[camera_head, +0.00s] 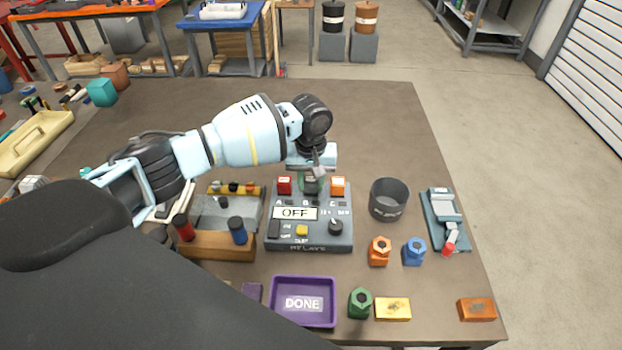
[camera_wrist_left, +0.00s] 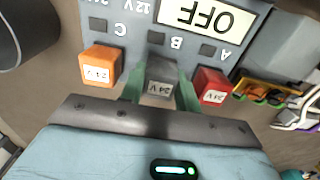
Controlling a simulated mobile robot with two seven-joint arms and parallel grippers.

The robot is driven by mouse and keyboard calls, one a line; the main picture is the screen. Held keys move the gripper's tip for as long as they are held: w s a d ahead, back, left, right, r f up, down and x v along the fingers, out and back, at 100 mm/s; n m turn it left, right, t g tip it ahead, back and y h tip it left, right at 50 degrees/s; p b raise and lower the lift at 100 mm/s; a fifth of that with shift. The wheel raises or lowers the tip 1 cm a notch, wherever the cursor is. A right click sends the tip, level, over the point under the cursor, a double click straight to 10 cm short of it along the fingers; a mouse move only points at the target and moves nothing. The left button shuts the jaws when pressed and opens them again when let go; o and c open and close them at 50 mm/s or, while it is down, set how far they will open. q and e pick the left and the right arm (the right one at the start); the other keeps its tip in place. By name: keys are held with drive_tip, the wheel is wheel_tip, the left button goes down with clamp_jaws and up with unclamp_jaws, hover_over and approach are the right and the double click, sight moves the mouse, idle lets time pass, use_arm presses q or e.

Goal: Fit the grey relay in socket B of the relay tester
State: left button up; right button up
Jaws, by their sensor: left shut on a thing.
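The relay tester (camera_head: 343,243) stands on the table with its display reading OFF. A red relay (camera_head: 285,186) and an orange relay (camera_head: 338,186) stand at its back edge, by A and C. My left gripper (camera_head: 312,178) is over the place between them, by B. In the left wrist view the green fingers (camera_wrist_left: 160,92) are shut on the grey relay (camera_wrist_left: 160,76), labelled 24 V. The grey relay lines up with the red relay (camera_wrist_left: 211,86) and orange relay (camera_wrist_left: 100,66). Its underside is hidden, so I cannot tell whether it is fully seated. My right gripper is out of view.
A dark round bin (camera_head: 389,199) stands right of the tester. A purple DONE tray (camera_head: 303,324) lies in front. Orange (camera_head: 379,251), blue (camera_head: 414,251) and green (camera_head: 360,302) parts stand nearby. A wooden block (camera_head: 215,247) is on the left. The table's right side has free room.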

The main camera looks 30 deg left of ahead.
sight(311, 179)
use_arm(q)
drive_tip(key=shift+f, duration=0.15)
drive_tip(key=o, duration=1)
wheel_tip(311, 179, up, 8)
drive_tip(key=shift+f+p, duration=0.1)
drive_tip(key=shift+p, duration=0.35)
idle(0.4)
